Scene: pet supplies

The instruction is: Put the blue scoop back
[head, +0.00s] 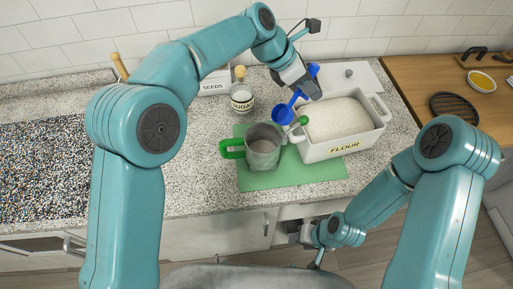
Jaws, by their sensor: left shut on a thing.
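The blue scoop (283,115) is in my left gripper (302,92), which is shut on its handle. The scoop's bowl hangs tilted to the left, above the left edge of the white flour bin (326,149). The bin is open and full of white flour. A metal cup with a green handle (263,152) stands in front of the scoop on the green mat (259,180). A small green piece (303,120) shows at the bin's left rim. My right gripper (317,264) is low, in front of the counter; its fingers are too small to judge.
A sugar jar (242,99) and a white seeds box (214,84) stand at the back left. A wooden board (415,75) with a yellow-filled bowl (481,81) and a black trivet (454,107) is at the right. The counter left of the mat is clear.

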